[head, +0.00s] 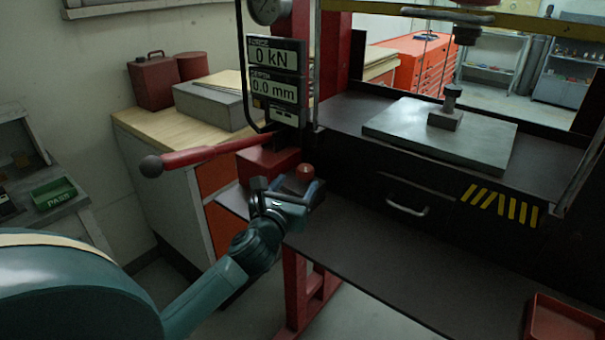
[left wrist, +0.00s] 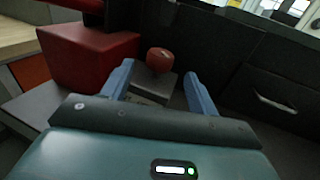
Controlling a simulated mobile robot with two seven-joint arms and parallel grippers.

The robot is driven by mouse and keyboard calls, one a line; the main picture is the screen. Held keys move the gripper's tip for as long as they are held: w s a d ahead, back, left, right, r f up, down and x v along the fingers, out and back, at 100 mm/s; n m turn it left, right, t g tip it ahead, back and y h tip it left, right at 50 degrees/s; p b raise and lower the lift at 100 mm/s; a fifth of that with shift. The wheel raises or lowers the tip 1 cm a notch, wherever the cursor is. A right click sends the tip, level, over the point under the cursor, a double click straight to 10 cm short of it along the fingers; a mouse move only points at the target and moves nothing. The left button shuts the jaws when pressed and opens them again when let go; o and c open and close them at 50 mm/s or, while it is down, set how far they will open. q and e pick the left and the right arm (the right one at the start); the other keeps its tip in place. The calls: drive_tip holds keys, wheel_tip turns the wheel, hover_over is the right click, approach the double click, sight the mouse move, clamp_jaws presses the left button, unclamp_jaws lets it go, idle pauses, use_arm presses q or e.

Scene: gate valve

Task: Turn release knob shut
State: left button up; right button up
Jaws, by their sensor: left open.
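The release knob (head: 305,171) is a small red round knob on a grey block, beside the red pump body (head: 268,160) of the press. In the left wrist view the knob (left wrist: 159,60) stands between and just beyond the two blue fingers. My left gripper (head: 292,188) is open, its fingers on either side of the knob's grey base (left wrist: 152,86). I cannot tell whether the fingers touch the base. In the left wrist view my left gripper (left wrist: 158,88) holds nothing. My right gripper is not in view.
A red pump lever (head: 205,153) sticks out left above my forearm. The display (head: 274,72) reads 0 kN and 0.0 mm. A grey plate (head: 440,135) lies on the press bed at right. The dark shelf (head: 390,265) in front is mostly clear, with a red tray (head: 565,325) at its right end.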

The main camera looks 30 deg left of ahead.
sight(300, 175)
use_arm(q)
drive_tip(key=shift+x, duration=2.25)
drive_tip(key=c, duration=1)
drive_tip(key=shift+a+m+h+p, duration=0.15)
drive_tip(key=shift+m+h+p, duration=0.25)
drive_tip(key=shift+m+h, duration=0.35)
drive_tip(key=shift+a+m+h+p, duration=0.15)
drive_tip(key=shift+m+h+p, duration=0.3)
drive_tip(key=shift+h, duration=0.5)
drive_tip(key=shift+a+m+g+h, duration=0.2)
drive_tip(key=shift+m+h, duration=0.65)
drive_tip(key=shift+h, duration=0.5)
drive_tip(key=shift+a+m+g+h, duration=0.1)
drive_tip(key=shift+m+g+h, duration=0.1)
drive_tip(key=shift+m+h, duration=0.85)
drive_tip(key=shift+a+m+g+h, duration=0.15)
drive_tip(key=shift+m+h, duration=0.45)
drive_tip(key=shift+h, duration=1)
